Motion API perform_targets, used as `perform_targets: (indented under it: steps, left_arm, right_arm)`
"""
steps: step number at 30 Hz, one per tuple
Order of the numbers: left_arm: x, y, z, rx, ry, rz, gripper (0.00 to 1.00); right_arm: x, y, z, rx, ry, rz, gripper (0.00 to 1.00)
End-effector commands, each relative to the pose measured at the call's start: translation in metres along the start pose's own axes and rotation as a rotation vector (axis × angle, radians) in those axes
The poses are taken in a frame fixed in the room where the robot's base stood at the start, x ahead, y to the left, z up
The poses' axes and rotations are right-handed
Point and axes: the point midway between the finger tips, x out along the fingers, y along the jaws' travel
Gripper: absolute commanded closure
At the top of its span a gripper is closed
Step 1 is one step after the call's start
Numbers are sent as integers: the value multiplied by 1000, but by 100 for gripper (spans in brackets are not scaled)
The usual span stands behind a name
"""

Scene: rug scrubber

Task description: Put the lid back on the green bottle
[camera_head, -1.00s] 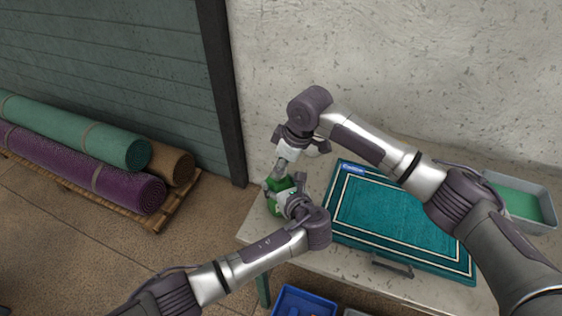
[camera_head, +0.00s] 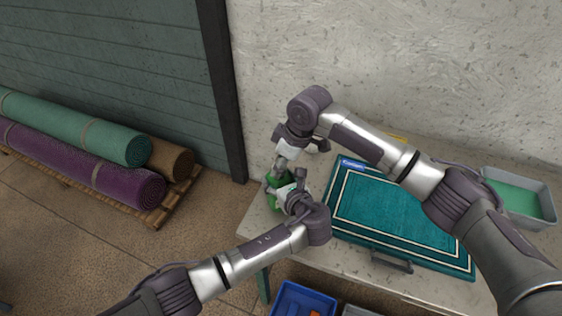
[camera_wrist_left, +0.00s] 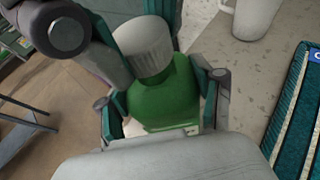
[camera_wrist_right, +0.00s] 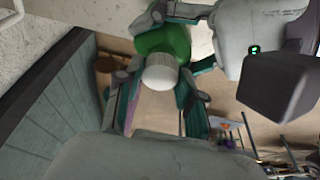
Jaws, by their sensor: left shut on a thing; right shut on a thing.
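The green bottle (camera_head: 273,203) is at the left end of the table. My left gripper (camera_wrist_left: 163,95) is shut around its body, with a finger on each side in the left wrist view. The white ribbed lid (camera_wrist_left: 143,45) sits at the top of the bottle (camera_wrist_left: 165,108). My right gripper (camera_wrist_right: 155,85) is shut on the lid, which also shows in the right wrist view (camera_wrist_right: 160,74) in front of the bottle (camera_wrist_right: 163,40). I cannot tell whether the lid is fully seated, as the neck is hidden. In the head view the grippers mostly cover both.
A teal rug (camera_head: 395,215) with white border lines lies right of the bottle on the table (camera_head: 340,257). A grey tray (camera_head: 520,198) with green inside is at the far right. A blue crate (camera_head: 303,301) stands below the front edge.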

Motion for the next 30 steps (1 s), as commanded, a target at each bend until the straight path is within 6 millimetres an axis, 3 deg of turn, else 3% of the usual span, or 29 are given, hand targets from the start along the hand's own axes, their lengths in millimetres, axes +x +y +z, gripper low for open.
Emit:
perform_targets:
  steps: [6,11,20,30]
  left_arm:
    - [0,0,0,0,1,0,100]
    - [0,0,-1,0,1,0,100]
    - [0,0,-1,1,1,1,100]
    - [0,0,0,1,1,0,100]
  right_arm:
    - [2,-1,0,31,-1,8,73]
    - [3,-4,0,247,-2,73,73]
    - [4,-7,-4,922,-1,279,73]
    - [5,-7,-9,1878,-7,569,73]
